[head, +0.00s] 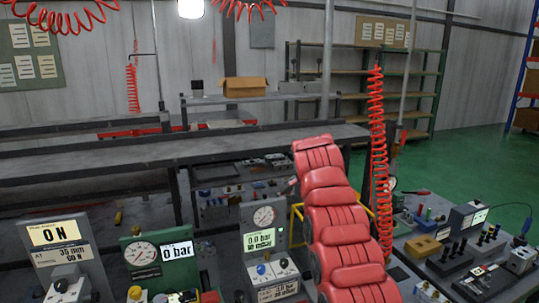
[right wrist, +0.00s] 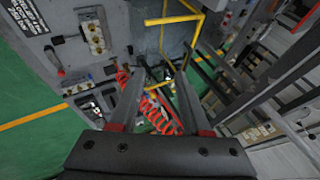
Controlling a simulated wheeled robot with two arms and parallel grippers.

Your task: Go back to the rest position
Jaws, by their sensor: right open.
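A grey panel with a gauge, a 0.0 bar display and a blue knob (head: 283,251) is further right. A red padded arm, seemingly my right one, rises in front. My right gripper (right wrist: 160,82) shows in the right wrist view, with its two fingers apart and nothing visibly held. My left gripper is not in view.
A long grey bench (head: 100,165) crosses the head view. A red coiled hose (head: 376,130) hangs beside the padded arm; a red coil (right wrist: 158,105) also shows beyond my fingers. A table with tools and fittings (head: 415,270) is at right. Green floor (head: 480,150) lies open behind it.

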